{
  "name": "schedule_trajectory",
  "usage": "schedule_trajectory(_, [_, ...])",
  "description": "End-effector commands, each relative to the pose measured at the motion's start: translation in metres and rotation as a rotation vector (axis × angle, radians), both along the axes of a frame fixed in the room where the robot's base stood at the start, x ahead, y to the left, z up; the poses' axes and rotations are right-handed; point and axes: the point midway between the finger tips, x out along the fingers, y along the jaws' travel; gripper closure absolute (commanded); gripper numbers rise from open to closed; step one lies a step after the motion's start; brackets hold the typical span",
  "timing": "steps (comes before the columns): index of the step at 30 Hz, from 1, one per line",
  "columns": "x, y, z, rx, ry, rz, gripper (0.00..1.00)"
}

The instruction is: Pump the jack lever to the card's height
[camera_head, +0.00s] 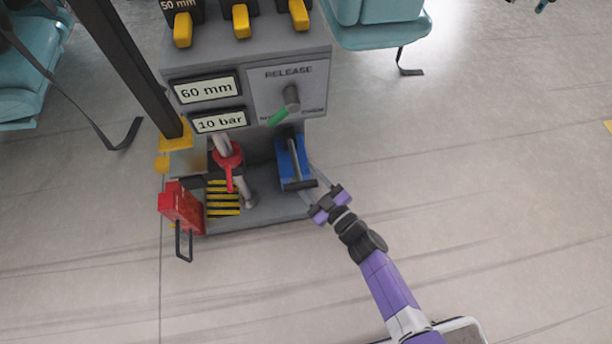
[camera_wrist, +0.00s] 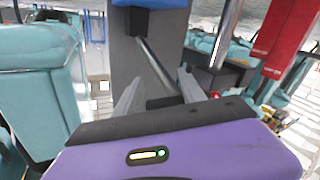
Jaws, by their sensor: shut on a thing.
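The jack lever (camera_head: 294,160) is a grey bar with a dark crosswise grip, at a blue bracket (camera_head: 283,166) low on the right of the grey console. My gripper (camera_head: 314,188) is at the lever's outer end, shut on it. In the wrist view the lever's bar (camera_wrist: 153,62) runs down from a blue part to its dark end between my gripper's fingers (camera_wrist: 160,84). Two plates on the console front read "60 mm" (camera_head: 207,88) and "10 bar" (camera_head: 219,121). I cannot tell which is the card.
A RELEASE panel (camera_head: 290,92) has a knob with a green pointer. A red valve handle (camera_head: 229,160), a striped pad (camera_head: 222,198) and a red box (camera_head: 180,208) are left of the lever. Teal seats (camera_head: 385,35) stand behind. The floor at right is clear.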

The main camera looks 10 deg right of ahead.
Motion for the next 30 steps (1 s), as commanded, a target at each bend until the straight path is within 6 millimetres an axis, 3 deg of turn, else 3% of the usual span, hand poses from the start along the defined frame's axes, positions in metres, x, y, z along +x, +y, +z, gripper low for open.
schedule_trajectory(1, [-0.008, 0.011, -0.003, 0.0, 0.002, 0.027, 1.0])
schedule_trajectory(3, [-0.008, 0.011, -0.003, 0.001, 0.001, 0.028, 1.0])
schedule_trajectory(4, [-0.008, 0.011, -0.003, 0.001, 0.001, 0.028, 0.51])
schedule_trajectory(8, [-0.007, 0.01, -0.002, 0.001, 0.0, 0.025, 0.27])
schedule_trajectory(17, [-0.007, 0.005, 0.0, 0.001, -0.001, 0.014, 0.27])
schedule_trajectory(30, [-0.064, -0.021, 0.001, 0.001, 0.0, 0.018, 0.27])
